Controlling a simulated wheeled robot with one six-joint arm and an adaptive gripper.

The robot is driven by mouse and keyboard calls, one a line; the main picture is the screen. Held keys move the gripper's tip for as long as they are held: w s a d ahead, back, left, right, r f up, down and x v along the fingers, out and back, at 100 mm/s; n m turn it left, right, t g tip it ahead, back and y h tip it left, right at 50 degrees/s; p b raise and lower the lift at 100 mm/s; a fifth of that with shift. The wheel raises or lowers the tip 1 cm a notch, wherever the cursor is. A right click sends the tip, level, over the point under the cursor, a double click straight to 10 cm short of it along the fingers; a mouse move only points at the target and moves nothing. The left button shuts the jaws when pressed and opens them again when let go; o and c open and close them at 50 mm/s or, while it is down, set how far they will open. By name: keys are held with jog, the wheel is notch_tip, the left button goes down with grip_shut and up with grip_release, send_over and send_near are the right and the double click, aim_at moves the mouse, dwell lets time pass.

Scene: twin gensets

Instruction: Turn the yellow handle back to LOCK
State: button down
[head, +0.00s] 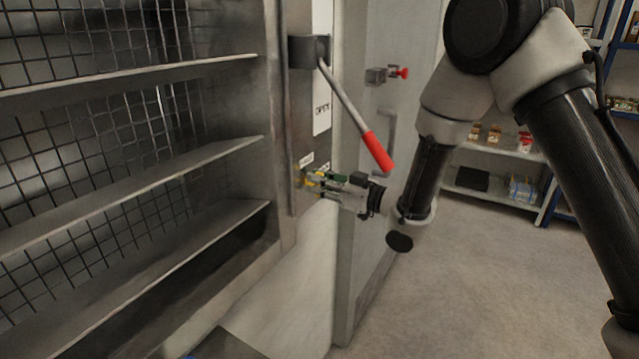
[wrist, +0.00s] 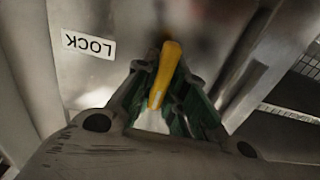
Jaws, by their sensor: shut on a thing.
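The yellow handle (wrist: 165,72) is between my gripper's fingers in the wrist view, on a grey metal panel. My gripper (wrist: 163,100) is shut on it, with green pads on both sides of the handle. A white label reading LOCK (wrist: 88,44) sits on the panel beside the handle and appears upside down. In the head view my gripper (head: 318,181) reaches left to the panel, and only a bit of the yellow handle (head: 301,177) shows at its tips. The handle's pivot is mostly hidden there.
A grey lever with a red grip (head: 377,151) slants down just above my gripper. A small red knob (head: 402,73) is on the grey door behind. Wire-mesh shelving (head: 130,185) stands at left. Stocked shelves (head: 497,160) stand at the back right, with open floor (head: 470,270) before them.

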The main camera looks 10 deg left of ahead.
jog(key=shift+m, duration=0.3)
jog(key=m, duration=0.3)
jog(key=shift+w+m, duration=0.1)
jog(key=shift+m, duration=0.3)
jog(key=m, duration=0.4)
jog(key=shift+w+d+f+m, duration=0.1)
jog(key=shift+m, duration=0.2)
jog(key=m, duration=0.4)
jog(key=shift+w+f, duration=0.1)
jog(key=m, duration=0.4)
jog(key=shift+f+m, duration=0.1)
jog(key=shift+m, duration=0.2)
jog(key=c, duration=1.5)
grip_release()
jog(key=shift+o, duration=0.2)
